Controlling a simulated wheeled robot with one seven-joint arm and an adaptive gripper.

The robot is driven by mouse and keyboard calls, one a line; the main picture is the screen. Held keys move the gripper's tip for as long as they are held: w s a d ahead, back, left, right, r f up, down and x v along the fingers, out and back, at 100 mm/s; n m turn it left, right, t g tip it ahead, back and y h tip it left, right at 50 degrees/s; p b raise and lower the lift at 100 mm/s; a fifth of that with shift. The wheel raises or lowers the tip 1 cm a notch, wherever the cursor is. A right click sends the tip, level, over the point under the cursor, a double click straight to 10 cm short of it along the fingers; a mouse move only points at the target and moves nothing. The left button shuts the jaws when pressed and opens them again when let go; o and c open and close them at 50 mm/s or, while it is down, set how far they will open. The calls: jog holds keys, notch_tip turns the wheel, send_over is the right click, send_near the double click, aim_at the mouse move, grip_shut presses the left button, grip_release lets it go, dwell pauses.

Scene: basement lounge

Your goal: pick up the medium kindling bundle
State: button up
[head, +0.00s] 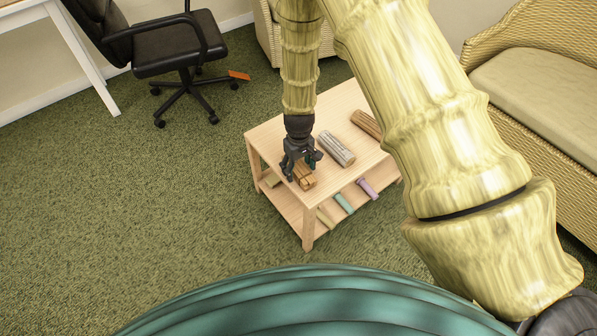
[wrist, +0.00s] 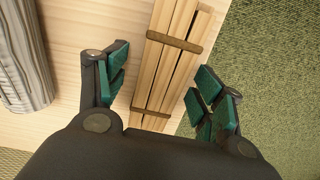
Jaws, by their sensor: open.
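A pale wooden kindling bundle (head: 306,178) with brown bands lies on top of the light wood table (head: 272,135), near its front left corner. In the wrist view the bundle (wrist: 172,62) runs between my fingers, with its far end out of frame. My gripper (head: 300,166) is open just above the bundle, pointing down. In the wrist view the gripper (wrist: 162,88) has one green-padded finger on each side of the bundle, with a gap on both sides. I cannot tell whether this bundle is the medium one.
A grey bundle or log (head: 336,149) lies beside the kindling, left of my fingers in the wrist view (wrist: 22,60). A brown one (head: 366,124) lies farther back. The lower shelf holds a teal roll (head: 344,203) and a purple roll (head: 367,189). A wicker sofa (head: 545,95) stands right.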

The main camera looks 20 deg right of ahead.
jog(key=shift+f, duration=0.25)
jog(key=c, duration=1.2)
jog(key=shift+o, duration=0.2)
jog(key=shift+r, duration=0.1)
notch_tip(320, 180, up, 4)
jog(key=shift+f+p, duration=0.2)
jog(key=shift+p, duration=0.3)
jog(key=s+d+r+p, duration=0.1)
jog(key=s+d, duration=0.1)
jog(key=s, duration=0.6)
jog(key=s+d+p, duration=0.1)
jog(key=s+d, duration=0.2)
jog(key=s, duration=0.5)
notch_tip(320, 180, up, 22)
jog(key=f+m, duration=0.1)
jog(key=m, duration=0.2)
send_over(299, 167)
jog(key=s+a, duration=0.2)
jog(key=s, duration=0.2)
jog(key=shift+d+r+p, duration=0.25)
jog(key=shift+r+p, duration=0.05)
jog(key=shift+p, duration=0.45)
